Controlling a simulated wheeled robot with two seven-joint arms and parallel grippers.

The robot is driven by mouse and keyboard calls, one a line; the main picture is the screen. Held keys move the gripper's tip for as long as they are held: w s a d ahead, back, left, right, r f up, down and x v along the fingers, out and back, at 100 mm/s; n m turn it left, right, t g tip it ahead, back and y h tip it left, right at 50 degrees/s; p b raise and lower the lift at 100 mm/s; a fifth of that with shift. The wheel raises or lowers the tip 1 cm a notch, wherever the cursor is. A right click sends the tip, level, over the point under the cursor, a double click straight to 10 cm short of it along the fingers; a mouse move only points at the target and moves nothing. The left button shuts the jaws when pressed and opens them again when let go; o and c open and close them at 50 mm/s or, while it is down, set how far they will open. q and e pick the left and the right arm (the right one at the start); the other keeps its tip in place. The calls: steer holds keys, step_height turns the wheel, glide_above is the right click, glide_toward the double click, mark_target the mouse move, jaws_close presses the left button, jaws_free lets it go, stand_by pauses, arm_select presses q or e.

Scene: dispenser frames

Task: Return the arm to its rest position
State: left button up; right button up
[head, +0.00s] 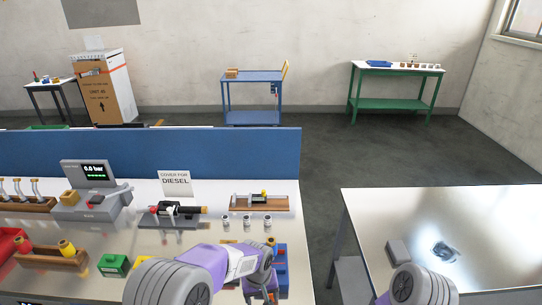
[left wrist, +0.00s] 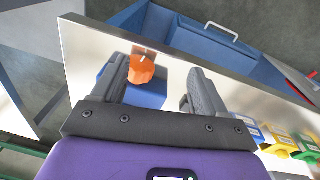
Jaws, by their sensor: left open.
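My left arm (head: 205,268) reaches in over the bench in the head view, its purple wrist bent near the bench's right front part. My left gripper (left wrist: 157,75) is open in the left wrist view, with a clear gap between its two dark fingers. An orange piece (left wrist: 141,70) shows between and beyond the fingers, at a blue surface (left wrist: 148,94); the fingers do not visibly hold it. In the head view the hand is partly hidden by the arm, close to blue parts (head: 281,268).
A blue panel (head: 200,155) stands behind. A metal table (head: 490,225) is at right, across a floor gap.

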arm_select(q)
steer(key=s+a+f+h+b, duration=0.1)
steer(key=s+a+f+b, duration=0.1)
steer(key=s+f, duration=0.8)
steer(key=s+a+f+h+b, duration=0.1)
steer(key=s+a+f, duration=0.4)
steer(key=s+f, duration=0.6)
steer(key=shift+s+f+n+h+b, duration=0.15)
steer(key=shift+f+n+h+b, duration=0.3)
steer(key=shift+h, duration=0.35)
